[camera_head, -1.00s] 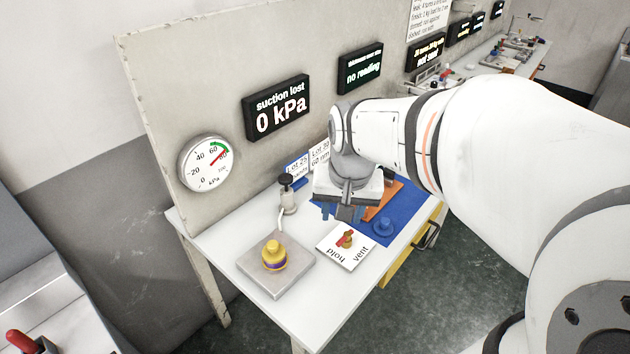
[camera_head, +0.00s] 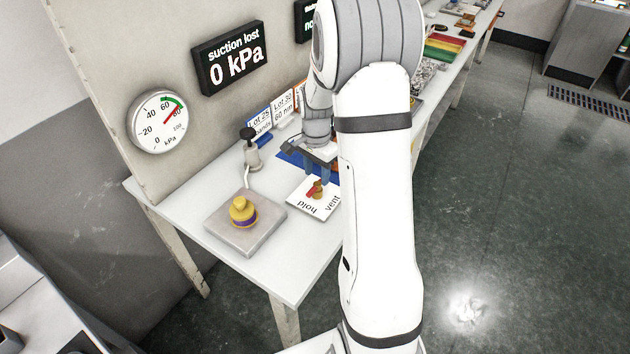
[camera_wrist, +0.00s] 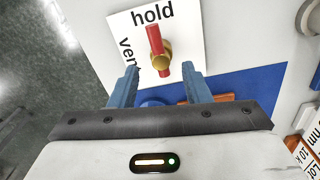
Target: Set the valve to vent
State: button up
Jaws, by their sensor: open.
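The valve (camera_head: 316,190) has a red lever on a brass hub. It is mounted on a white plate (camera_head: 302,197) printed "hold" and "vent". In the wrist view the valve's red lever (camera_wrist: 154,38) points toward "hold", and "vent" is to its left. My gripper (camera_head: 319,176) is open just above the valve.
A grey block (camera_head: 222,236) with a yellow knobbed piece (camera_head: 243,212) stands left of the plate. Behind it is a black-topped hand pump (camera_head: 251,150). The display (camera_head: 231,57) reads "suction lost 0 kPa"; a dial gauge (camera_head: 158,122) hangs left. A blue mat (camera_wrist: 260,90) lies beside the plate.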

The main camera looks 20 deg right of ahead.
aim_at(317, 184)
jog(key=shift+f, duration=1.85)
